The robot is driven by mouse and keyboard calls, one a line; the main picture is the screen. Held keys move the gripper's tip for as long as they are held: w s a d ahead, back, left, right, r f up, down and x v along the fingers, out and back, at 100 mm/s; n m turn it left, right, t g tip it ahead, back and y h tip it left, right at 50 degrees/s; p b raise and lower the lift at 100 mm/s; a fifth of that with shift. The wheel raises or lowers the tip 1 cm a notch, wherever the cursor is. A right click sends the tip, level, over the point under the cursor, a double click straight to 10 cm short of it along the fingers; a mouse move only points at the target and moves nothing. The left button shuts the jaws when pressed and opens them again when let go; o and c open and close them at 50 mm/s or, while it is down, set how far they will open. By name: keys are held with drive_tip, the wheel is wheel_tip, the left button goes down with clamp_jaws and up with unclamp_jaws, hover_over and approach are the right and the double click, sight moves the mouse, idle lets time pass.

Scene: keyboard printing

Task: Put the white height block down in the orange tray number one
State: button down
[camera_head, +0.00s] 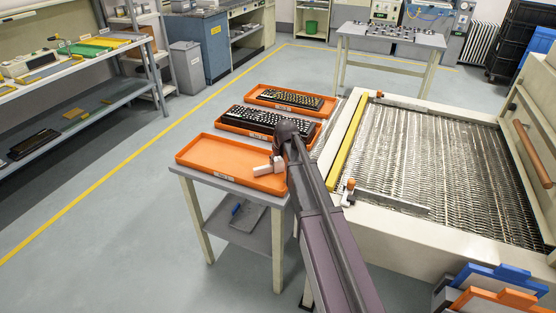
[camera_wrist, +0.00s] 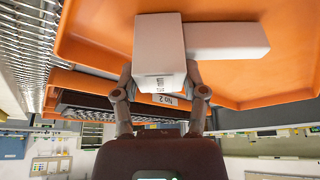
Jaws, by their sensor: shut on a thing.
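The white height block (camera_head: 266,169) is at the right end of the nearest orange tray (camera_head: 205,153), which is otherwise empty. In the wrist view the block (camera_wrist: 160,48) has a squarish end with a small dark mark, and a white bar extends to the right from behind it. My gripper (camera_wrist: 160,82) is shut on the squarish end, one finger at each side. In the head view my gripper (camera_head: 279,158) reaches over the tray's right end. I cannot tell whether the block touches the tray floor. The nearest tray's label is too small to read.
Two more orange trays with dark keyboards, the middle one (camera_head: 268,122) and the far one (camera_head: 290,98), stand behind on the grey table. A large machine with a ribbed bed (camera_head: 430,150) stands close on the right.

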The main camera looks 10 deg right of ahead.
drive_tip(key=shift+f, duration=0.2)
drive_tip(key=shift+c, duration=0.7)
unclamp_jaws()
drive_tip(key=shift+r, duration=0.1)
drive_tip(key=shift+r, duration=0.1)
drive_tip(key=p+v, duration=1.1)
drive_tip(key=v, duration=0.1)
drive_tip(key=shift+w, duration=0.1)
drive_tip(key=s+a+m+g, duration=0.1)
drive_tip(key=s+g, duration=0.1)
drive_tip(key=s, duration=1)
drive_tip(key=s+a+f+g, duration=0.1)
drive_tip(key=s+a+g, duration=0.1)
drive_tip(key=s, duration=1.1)
drive_tip(key=shift+f+m+g+h, duration=0.15)
drive_tip(key=shift+m+g+h, duration=0.15)
drive_tip(key=shift+m+h, duration=0.1)
